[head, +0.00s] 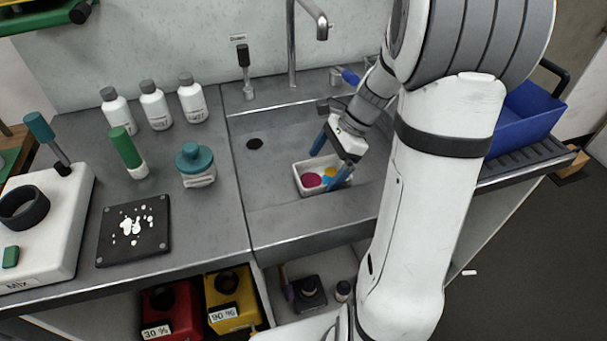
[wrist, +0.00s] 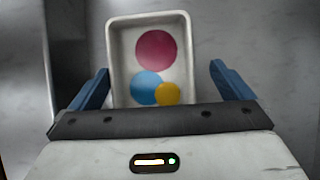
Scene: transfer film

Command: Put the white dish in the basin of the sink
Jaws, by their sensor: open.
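The white dish (head: 299,181) is a small rectangular tray with pink, blue and yellow round shapes inside. It sits in the basin of the sink (head: 275,212), near its right side in the head view. My gripper (head: 329,160) is above the dish with its blue fingers apart. My arm hides the right part of the basin in the head view.
The faucet (head: 291,45) rises behind the basin. A blue bin (head: 527,118) stands on the ribbed drainboard at right. White bottles (head: 155,105), a teal-capped jar (head: 197,170) and a black plate with white pieces (head: 135,230) stand on the left counter. The left basin floor is clear.

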